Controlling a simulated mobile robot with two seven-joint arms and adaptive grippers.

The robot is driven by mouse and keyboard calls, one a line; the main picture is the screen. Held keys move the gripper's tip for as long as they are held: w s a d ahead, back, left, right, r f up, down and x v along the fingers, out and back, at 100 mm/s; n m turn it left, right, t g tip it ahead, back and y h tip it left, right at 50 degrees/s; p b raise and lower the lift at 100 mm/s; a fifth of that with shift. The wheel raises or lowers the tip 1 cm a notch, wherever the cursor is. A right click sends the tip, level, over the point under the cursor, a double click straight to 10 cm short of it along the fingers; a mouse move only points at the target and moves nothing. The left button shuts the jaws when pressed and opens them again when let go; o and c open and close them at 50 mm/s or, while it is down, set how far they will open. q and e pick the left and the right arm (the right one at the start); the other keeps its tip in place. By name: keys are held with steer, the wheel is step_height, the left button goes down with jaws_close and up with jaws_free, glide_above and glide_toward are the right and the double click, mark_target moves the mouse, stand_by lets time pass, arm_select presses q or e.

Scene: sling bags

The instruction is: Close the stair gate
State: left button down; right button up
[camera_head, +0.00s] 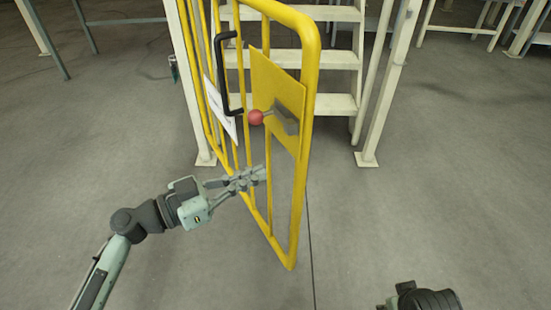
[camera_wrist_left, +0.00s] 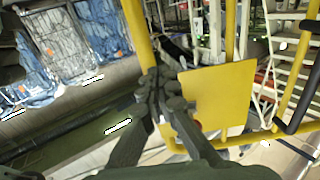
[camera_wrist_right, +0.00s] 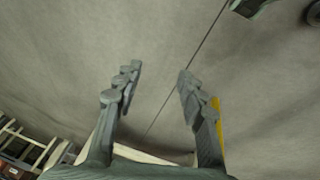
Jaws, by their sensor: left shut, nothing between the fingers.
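The yellow stair gate (camera_head: 305,150) stands swung open toward me, in front of the white stairs. It carries a yellow plate (camera_head: 277,85), a red knob (camera_head: 256,117) on a latch, and a black handle (camera_head: 220,75). My left gripper (camera_head: 262,175) is shut and empty, with its fingertips at the gate's lower bars; I cannot tell if they touch. In the left wrist view the shut fingers (camera_wrist_left: 165,92) are beside the yellow plate (camera_wrist_left: 218,98). My right gripper (camera_wrist_right: 157,85) is open and empty above the floor; in the head view only part of its arm shows.
White steps (camera_head: 300,60) rise behind the gate between white posts (camera_head: 385,90). A white sign (camera_head: 220,108) hangs on the gate's left side. The grey floor to the right is clear. Table legs stand at the back.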

mark_target(289, 161)
arm_select(q)
steer(key=p+x, duration=0.1)
steer(key=x, duration=0.3)
steer(key=shift+w+r, duration=0.1)
steer(key=shift+w+d, duration=0.3)
steer(key=shift+d, duration=0.2)
arm_select(e)
steer(key=shift+a+f, duration=0.1)
steer(key=shift+f, duration=2.05)
arm_select(q)
steer(key=shift+d, duration=0.1)
arm_select(e)
steer(key=shift+w, duration=0.1)
